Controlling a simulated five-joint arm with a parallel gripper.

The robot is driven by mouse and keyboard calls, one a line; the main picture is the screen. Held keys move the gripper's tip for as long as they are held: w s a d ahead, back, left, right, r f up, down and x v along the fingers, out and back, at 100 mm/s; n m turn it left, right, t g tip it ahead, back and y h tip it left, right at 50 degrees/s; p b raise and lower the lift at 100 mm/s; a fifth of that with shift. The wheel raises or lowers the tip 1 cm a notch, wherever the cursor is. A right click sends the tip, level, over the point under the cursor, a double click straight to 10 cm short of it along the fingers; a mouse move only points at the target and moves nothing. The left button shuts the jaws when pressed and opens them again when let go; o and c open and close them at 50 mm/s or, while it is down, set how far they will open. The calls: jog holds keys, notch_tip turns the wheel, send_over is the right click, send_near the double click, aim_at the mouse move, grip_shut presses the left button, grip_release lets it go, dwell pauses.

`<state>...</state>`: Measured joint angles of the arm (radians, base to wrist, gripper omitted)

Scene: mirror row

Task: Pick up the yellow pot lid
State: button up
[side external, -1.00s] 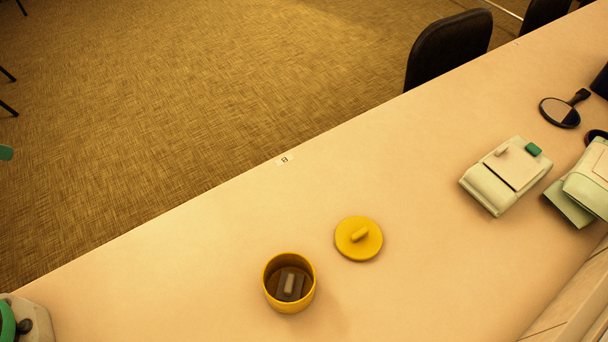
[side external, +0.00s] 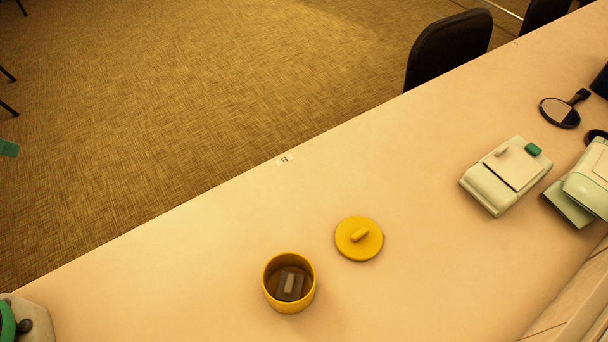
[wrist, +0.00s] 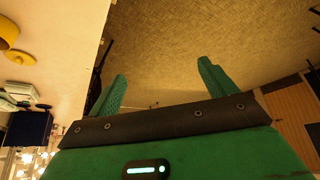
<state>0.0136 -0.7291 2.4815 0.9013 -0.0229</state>
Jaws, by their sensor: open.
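The yellow pot lid (side external: 358,238) lies flat on the table with its knob up, in the side view. It lies right of and a little behind the round yellow pot (side external: 289,303). The pot stands open with a small grey block (side external: 290,285) inside. In the wrist view the lid (wrist: 20,57) and pot (wrist: 8,29) show at the upper left edge. My gripper (wrist: 160,85) has its two green fingers wide apart, with nothing between them. It is far from the lid; in the side view only a green part shows at the left edge.
A pale green-white device (side external: 507,174) sits to the right, with another device (side external: 588,185) beside it. A black hand mirror (side external: 562,110) lies behind them. A black chair (side external: 449,47) stands at the table's far edge. The table around the lid is clear.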

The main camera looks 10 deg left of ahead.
jog(key=w+d+n+g+h, duration=0.1)
jog(key=w+d+n, duration=0.1)
jog(key=w+d, duration=0.8)
jog(key=w+d+n+g+h, duration=0.15)
jog(key=w+d, duration=0.45)
jog(key=d, duration=0.8)
jog(key=n+g+y, duration=0.1)
jog(key=n+g, duration=0.1)
jog(key=n, duration=0.2)
send_over(352, 235)
jog(key=shift+s+a+f, duration=0.1)
jog(key=shift+a+f, duration=0.1)
jog(key=shift+f, duration=4.6)
jog(key=shift+s+a+f, duration=0.1)
jog(key=shift+a+f, duration=0.05)
jog(key=shift+f, duration=4.65)
jog(key=shift+f, duration=0.1)
